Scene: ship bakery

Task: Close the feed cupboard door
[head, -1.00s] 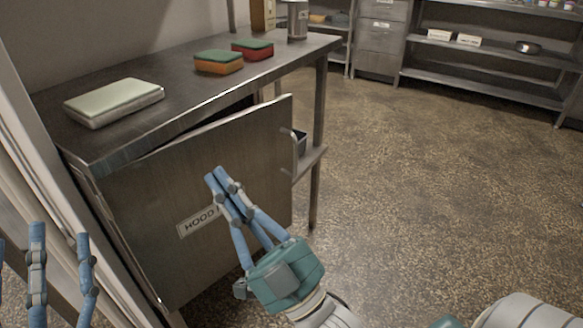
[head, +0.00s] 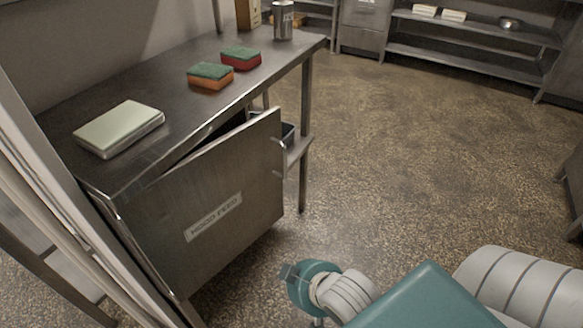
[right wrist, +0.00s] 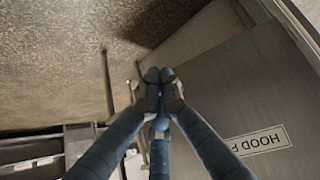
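The feed cupboard door (head: 245,175) is a flat grey metal panel labelled HOOD FEED, with a bar handle (head: 279,158) at its right edge. It stands ajar, with a dark gap behind its top edge under the bench. In the right wrist view the door (right wrist: 245,85) fills the right side, its label upside down. My right gripper (right wrist: 158,76) is shut and looks empty, its fingertips together in front of the door; contact cannot be told. In the head view only parts of my right arm show, low in the middle. My left gripper is out of view.
The steel bench (head: 165,75) above the cupboard holds a pale green-topped box (head: 119,128), an orange-and-green sponge (head: 210,76), a red-and-green sponge (head: 241,57) and a metal can (head: 283,20). The speckled floor (head: 410,150) to the right is clear. Shelves (head: 470,60) stand at the back.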

